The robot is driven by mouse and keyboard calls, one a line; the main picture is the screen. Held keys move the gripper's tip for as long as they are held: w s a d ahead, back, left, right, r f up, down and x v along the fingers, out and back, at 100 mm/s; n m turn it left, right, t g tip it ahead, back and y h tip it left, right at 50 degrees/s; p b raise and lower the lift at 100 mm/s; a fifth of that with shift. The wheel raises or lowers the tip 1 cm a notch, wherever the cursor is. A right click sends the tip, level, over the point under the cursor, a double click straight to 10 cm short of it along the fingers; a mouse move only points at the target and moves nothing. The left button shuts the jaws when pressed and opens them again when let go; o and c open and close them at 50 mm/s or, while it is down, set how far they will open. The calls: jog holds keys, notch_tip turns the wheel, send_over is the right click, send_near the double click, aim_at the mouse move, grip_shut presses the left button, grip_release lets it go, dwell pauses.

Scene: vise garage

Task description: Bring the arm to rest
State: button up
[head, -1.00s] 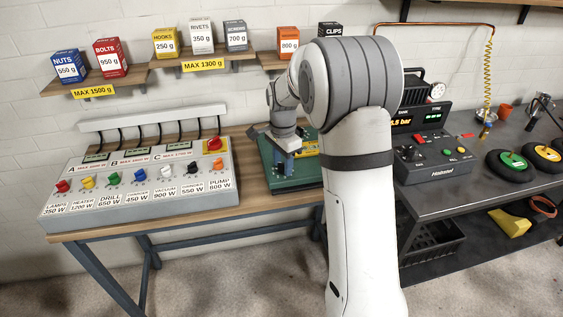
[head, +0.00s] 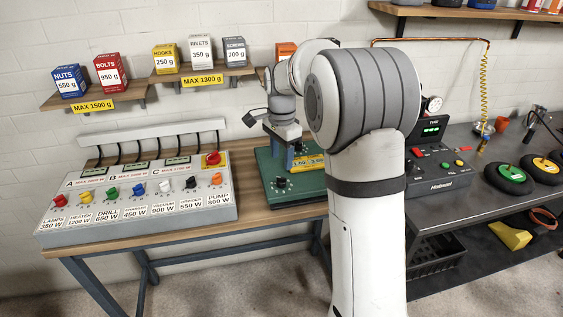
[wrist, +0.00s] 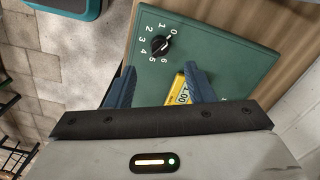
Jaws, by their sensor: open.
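My gripper (head: 288,158) is raised above the green panel (head: 284,197) on the wooden bench. In the wrist view my gripper (wrist: 160,82) is open, with its two blue fingers apart and nothing between their tips. Beyond the fingers, the green panel (wrist: 215,50) shows a black knob (wrist: 160,45) with a number scale and a yellow label (wrist: 177,92). My forearm hides part of the bench and the wall shelf in the head view.
A grey switch box (head: 140,190) with coloured knobs stands left on the bench. Boxes (head: 110,70) sit on wall shelves above. At right, a dark bench (head: 470,205) holds a control unit (head: 437,170) and wheels (head: 508,177). The floor in front is clear.

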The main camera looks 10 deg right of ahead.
jog(key=s+n+t, duration=0.2)
jog(key=s+n, duration=1.1)
jog(key=s, duration=1.6)
jog(key=shift+s+a+r+n+t, duration=0.15)
jog(key=shift+a+r+n+t, duration=0.05)
jog(key=shift+a+n+t, duration=0.1)
